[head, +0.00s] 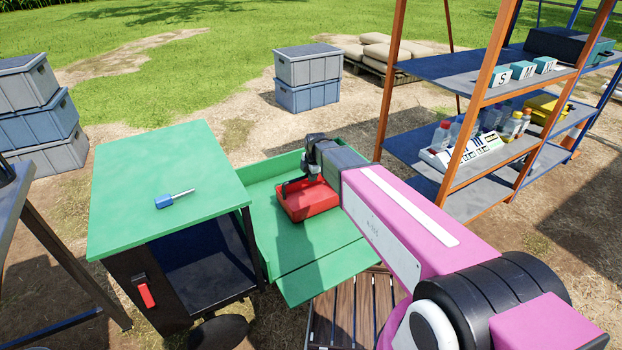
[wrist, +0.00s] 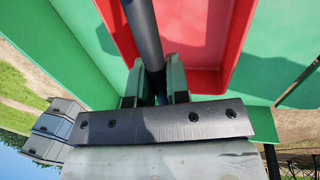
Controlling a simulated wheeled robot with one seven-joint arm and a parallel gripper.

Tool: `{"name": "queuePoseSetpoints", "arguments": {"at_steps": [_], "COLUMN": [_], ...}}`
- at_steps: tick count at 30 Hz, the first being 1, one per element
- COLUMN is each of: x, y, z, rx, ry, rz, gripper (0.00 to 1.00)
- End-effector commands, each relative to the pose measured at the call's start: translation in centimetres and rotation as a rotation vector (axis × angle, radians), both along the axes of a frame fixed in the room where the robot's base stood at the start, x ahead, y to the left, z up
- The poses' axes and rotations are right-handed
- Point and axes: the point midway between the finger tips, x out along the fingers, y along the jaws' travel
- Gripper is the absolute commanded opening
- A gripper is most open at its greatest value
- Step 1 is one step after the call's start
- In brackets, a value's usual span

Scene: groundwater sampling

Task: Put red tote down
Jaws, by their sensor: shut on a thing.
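The red tote (head: 308,203) is over the green tray-like surface (head: 312,265), near its back end; I cannot tell whether its bottom touches. My gripper (head: 303,180) is above the tote, pointing down at it. In the wrist view, my gripper (wrist: 158,82) is shut on the tote's dark bar handle (wrist: 143,30), which runs between the two fingers. The tote's inside (wrist: 205,82) looks empty where it shows. My arm hides part of the green surface on the right.
A green-topped cabinet (head: 150,240) with a blue-handled tool (head: 172,199) stands left. An orange-framed shelf (head: 480,100) with bottles and lettered boxes stands right. Stacked grey and blue crates (head: 308,75) are behind. The green surface's front part is clear.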

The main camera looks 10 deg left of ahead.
Motion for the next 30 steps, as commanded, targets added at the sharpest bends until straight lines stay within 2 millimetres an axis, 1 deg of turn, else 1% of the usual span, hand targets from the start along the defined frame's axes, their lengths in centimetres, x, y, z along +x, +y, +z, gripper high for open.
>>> {"name": "queuePoseSetpoints", "arguments": {"at_steps": [1, 3, 14, 15, 16, 17, 26, 30], "x": [0.0, 0.0, 0.0, 0.0, 0.0, 0.0, 0.0, -0.2], "y": [0.0, 0.0, 0.0, 0.0, 0.0, 0.0, 0.0, -0.1], "z": [-0.7, -1.2, -1.5, -1.5, -1.5, -1.5, -1.3, -0.4], "rx": [-0.001, -0.001, 0.0, 0.0, 0.0, 0.0, 0.0, 0.001], "ry": [0.001, 0.001, 0.0, 0.0, 0.0, 0.0, 0.0, -0.002], "rz": [0.0, 0.0, 0.0, 0.0, 0.0, 0.0, 0.0, 0.0], "gripper": [0.0, 0.0, 0.0, 0.26, 0.36, 0.42, 0.42, 0.42]}}
